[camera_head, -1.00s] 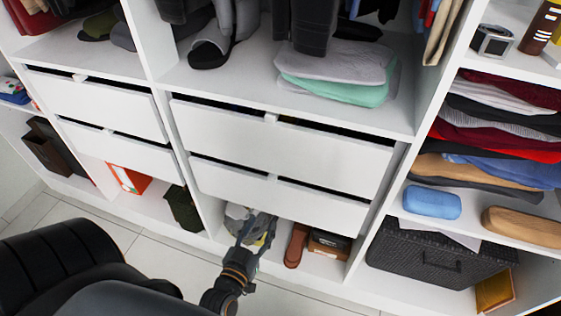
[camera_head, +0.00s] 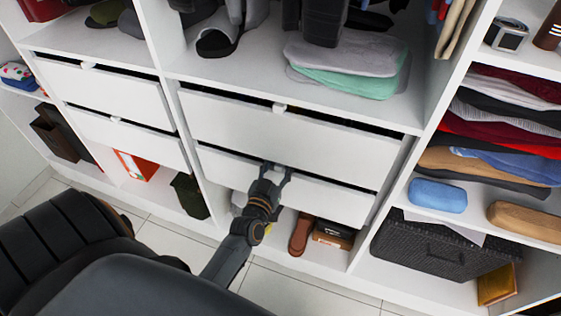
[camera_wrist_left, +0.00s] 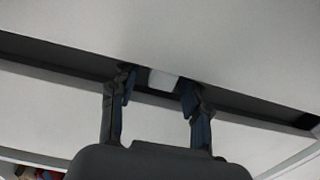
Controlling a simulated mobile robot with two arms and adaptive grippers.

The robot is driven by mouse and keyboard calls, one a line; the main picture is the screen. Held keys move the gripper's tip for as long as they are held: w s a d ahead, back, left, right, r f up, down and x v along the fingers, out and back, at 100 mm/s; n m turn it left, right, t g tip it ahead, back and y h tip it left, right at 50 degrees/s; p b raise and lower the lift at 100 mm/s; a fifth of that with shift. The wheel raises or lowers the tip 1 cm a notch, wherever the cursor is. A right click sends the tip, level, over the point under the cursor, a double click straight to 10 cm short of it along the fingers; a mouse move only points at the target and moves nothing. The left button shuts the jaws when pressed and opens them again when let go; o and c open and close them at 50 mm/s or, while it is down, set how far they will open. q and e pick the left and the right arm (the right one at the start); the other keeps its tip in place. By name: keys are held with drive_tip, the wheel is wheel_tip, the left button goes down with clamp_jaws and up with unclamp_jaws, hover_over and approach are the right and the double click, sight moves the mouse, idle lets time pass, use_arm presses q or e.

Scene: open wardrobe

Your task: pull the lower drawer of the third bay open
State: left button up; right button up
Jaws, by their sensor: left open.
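The lower drawer (camera_head: 330,202) is a wide white front in the middle bay, below a similar upper drawer (camera_head: 300,142). A dark gap runs along its top edge. In the left wrist view, a small white tab handle (camera_wrist_left: 162,79) shows at that gap. My left gripper (camera_head: 276,171) is at the middle of the lower drawer's top edge and covers the tab in the head view. In the wrist view, the left gripper's fingers (camera_wrist_left: 159,88) are open, one on each side of the tab. I cannot tell whether they touch it. My right gripper is not in view.
Two narrower drawers (camera_head: 105,95) are in the bay to the left. Brown shoes (camera_head: 301,236) and a box (camera_head: 334,234) stand under the lower drawer. Folded clothes and a dark woven basket (camera_head: 430,252) fill the right bay. Tiled floor (camera_head: 300,290) lies in front.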

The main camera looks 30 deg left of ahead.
use_arm(q)
drive_tip(key=shift+w+a, duration=0.1)
drive_tip(key=shift+w, duration=0.25)
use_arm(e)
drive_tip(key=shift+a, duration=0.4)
use_arm(q)
clamp_jaws()
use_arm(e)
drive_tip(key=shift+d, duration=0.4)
